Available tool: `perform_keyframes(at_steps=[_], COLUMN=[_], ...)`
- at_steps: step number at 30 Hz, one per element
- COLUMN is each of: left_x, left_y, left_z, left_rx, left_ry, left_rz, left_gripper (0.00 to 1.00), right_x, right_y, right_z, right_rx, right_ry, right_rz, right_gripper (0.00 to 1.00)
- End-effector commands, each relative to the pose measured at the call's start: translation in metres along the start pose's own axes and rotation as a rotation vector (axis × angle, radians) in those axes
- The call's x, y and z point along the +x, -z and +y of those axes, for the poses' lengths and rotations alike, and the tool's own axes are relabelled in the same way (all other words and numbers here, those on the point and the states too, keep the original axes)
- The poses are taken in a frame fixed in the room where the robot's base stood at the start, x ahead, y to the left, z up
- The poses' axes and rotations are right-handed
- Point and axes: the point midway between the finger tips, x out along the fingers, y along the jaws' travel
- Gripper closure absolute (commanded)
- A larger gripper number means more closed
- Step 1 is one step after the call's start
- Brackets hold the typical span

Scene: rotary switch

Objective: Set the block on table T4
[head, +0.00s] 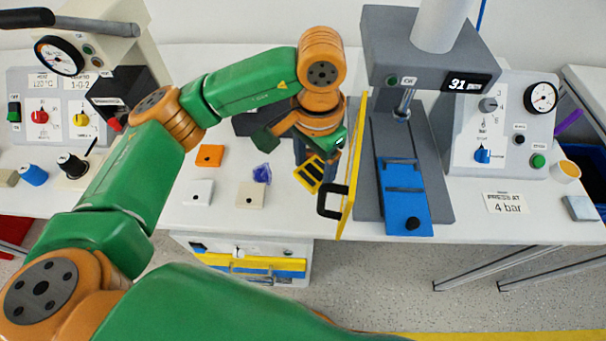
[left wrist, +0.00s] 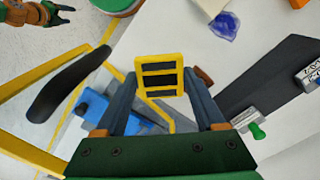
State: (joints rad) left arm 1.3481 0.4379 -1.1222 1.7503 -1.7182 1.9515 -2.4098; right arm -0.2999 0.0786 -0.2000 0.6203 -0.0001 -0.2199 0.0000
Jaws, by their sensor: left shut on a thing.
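My left gripper (head: 312,155) is shut on a yellow block with dark stripes (head: 309,175), holding it over the front of the white bench (head: 225,221). In the left wrist view the block (left wrist: 159,75) sits between the fingertips of the left gripper (left wrist: 160,88). I cannot make out a T4 label on any surface. What looks like my right gripper (left wrist: 58,12) shows small at the top left of the left wrist view; its jaw state is unclear.
A yellow-edged door (head: 353,175) with a black handle (head: 330,201) stands just right of the block, beside a grey press with a blue slide (head: 402,180). An orange tile (head: 209,155), pale tiles and a purple lump (head: 262,174) lie left of the gripper.

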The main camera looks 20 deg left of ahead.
Motion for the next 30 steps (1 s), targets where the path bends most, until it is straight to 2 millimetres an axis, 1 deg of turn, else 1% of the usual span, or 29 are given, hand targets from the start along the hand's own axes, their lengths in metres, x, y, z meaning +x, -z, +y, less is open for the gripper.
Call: perform_keyframes(at_steps=[1, 3, 8, 12, 13, 15, 21, 26, 27, 29, 30], left_x=[0.011, 0.028, 0.051, 0.08, 0.084, 0.09, 0.091, 0.095, 0.093, 0.093, 0.093], left_y=[-0.002, -0.001, 0.0, -0.001, -0.001, 0.0, 0.001, 0.001, 0.001, 0.001, 0.001], left_z=[0.0, 0.0, 0.0, 0.0, 0.0, 0.0, 0.0, 0.0, 0.0, 0.0, 0.0], left_rx=[-0.001, -0.001, -0.001, -0.002, -0.002, -0.001, -0.001, -0.001, -0.001, -0.001, -0.001], left_ry=[-0.002, -0.002, 0.0, -0.001, -0.001, 0.0, 0.001, 0.001, 0.001, 0.001, 0.001], left_rz=[-0.006, -0.004, -0.002, -0.003, -0.002, 0.001, 0.003, 0.003, 0.002, 0.002, 0.002], left_gripper=[0.85, 0.85, 0.85, 0.85, 0.85, 0.85, 0.85, 0.85, 0.21, 0.04, 0.0], right_x=[-0.006, -0.008, -0.011, -0.016, -0.017, -0.017, -0.016, -0.01, -0.011, -0.011, -0.012], right_y=[0.001, 0.001, 0.001, 0.002, 0.002, 0.002, 0.001, 0.001, 0.001, 0.001, 0.001], right_z=[0.0, 0.0, 0.001, 0.001, 0.001, 0.001, 0.001, 0.001, 0.001, 0.001, 0.001], right_rx=[0.0, 0.0, 0.0, 0.0, 0.0, 0.0, 0.0, -0.001, -0.001, -0.001, -0.001], right_ry=[0.0, 0.0, -0.001, -0.001, -0.001, -0.001, -0.001, -0.002, -0.002, -0.002, -0.002], right_rz=[0.0, 0.0, 0.0, 0.0, 0.0, 0.0, 0.0, 0.0, -0.001, -0.001, -0.001], right_gripper=[0.41, 0.41, 0.41, 0.41, 0.41, 0.41, 0.41, 0.41, 0.41, 0.41, 0.41])
